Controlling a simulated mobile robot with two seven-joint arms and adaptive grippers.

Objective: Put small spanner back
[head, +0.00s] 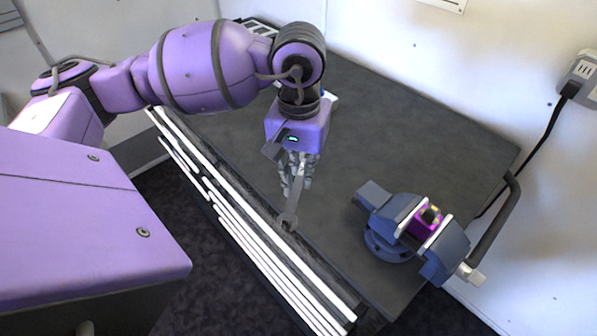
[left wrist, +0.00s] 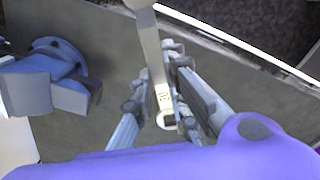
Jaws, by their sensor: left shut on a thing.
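My left gripper (head: 297,176) is shut on a small grey spanner (head: 290,206). It holds the spanner over the dark workbench (head: 400,120), near its front edge. The spanner's open-jaw end points down and toward the front of the bench in the head view. In the left wrist view the spanner (left wrist: 154,62) runs between the two fingers of the left gripper (left wrist: 172,100), with a ring end near the palm. Whether the spanner touches the bench is hard to tell. My right gripper is not in view.
A blue-grey vise (head: 415,235) stands at the right of the bench, with a purple part (head: 427,220) in its jaws. It also shows in the left wrist view (left wrist: 50,80). White-edged drawers (head: 240,230) line the bench front. A wall socket (head: 582,75) with a cable is at the right. The bench middle is clear.

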